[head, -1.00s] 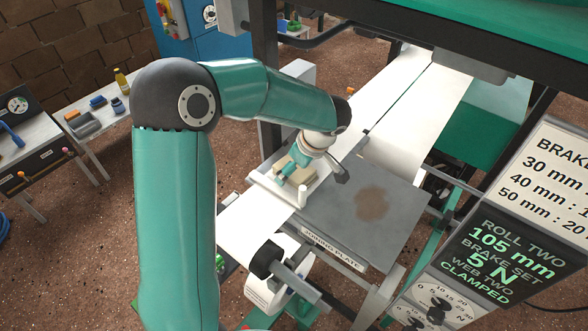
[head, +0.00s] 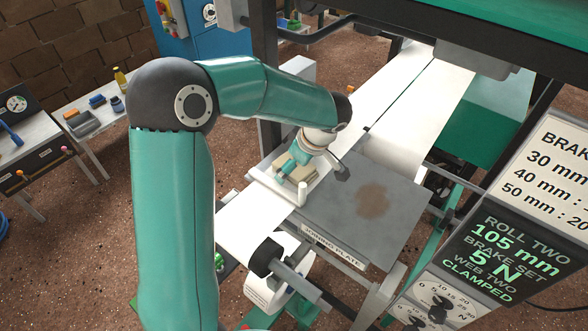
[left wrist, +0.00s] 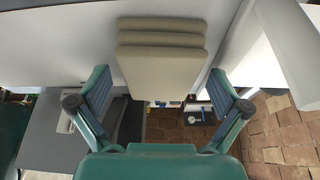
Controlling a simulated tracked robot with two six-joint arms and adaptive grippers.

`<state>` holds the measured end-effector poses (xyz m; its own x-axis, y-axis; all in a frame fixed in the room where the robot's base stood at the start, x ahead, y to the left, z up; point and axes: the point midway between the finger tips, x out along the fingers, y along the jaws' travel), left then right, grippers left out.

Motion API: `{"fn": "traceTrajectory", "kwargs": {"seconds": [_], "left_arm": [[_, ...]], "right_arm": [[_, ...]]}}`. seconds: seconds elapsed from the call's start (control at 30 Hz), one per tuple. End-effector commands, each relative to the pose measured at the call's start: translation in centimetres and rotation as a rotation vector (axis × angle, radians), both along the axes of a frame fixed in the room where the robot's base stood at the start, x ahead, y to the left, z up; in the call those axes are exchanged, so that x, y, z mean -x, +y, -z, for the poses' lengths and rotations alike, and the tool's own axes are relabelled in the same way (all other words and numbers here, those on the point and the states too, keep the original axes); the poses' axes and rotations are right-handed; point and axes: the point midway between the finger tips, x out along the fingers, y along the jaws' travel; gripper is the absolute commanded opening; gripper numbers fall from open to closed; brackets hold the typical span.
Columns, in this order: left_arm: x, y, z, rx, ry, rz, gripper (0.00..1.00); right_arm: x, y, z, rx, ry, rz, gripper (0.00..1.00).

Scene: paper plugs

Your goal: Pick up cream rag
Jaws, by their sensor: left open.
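The cream rag (left wrist: 160,52) is a flat, folded stack of several layers, in the upper middle of the left wrist view. In the head view the rag (head: 299,156) shows partly, on a shallow white tray (head: 262,183) beside the grey joining plate. My left gripper (left wrist: 160,80) is open, with one finger at each side of the rag's near end and visible gaps between. In the head view the left gripper (head: 291,172) is low over the tray, and my wrist hides part of the rag. My right gripper is not in view.
The joining plate (head: 345,222) with a brown stain lies right of the tray. White paper webs (head: 437,88) run behind. A dark machine upright (head: 268,85) stands close behind my forearm.

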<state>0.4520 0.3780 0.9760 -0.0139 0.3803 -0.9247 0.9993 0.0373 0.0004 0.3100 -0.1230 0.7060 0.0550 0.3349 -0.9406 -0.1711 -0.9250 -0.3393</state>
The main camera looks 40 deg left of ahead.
Motion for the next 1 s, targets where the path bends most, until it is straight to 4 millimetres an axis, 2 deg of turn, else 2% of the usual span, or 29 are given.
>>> {"fn": "traceTrajectory", "kwargs": {"seconds": [0.57,0.93,1.0], "left_arm": [[0.03,0.02,0.14,0.000,0.000,0.000,1.00],[0.02,0.05,0.25,0.001,0.000,0.000,0.40],[0.04,0.05,0.28,0.001,0.001,0.000,0.36]], "right_arm": [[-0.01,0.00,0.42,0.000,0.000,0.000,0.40],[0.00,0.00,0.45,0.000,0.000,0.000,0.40],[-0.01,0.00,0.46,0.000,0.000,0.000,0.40]]}}
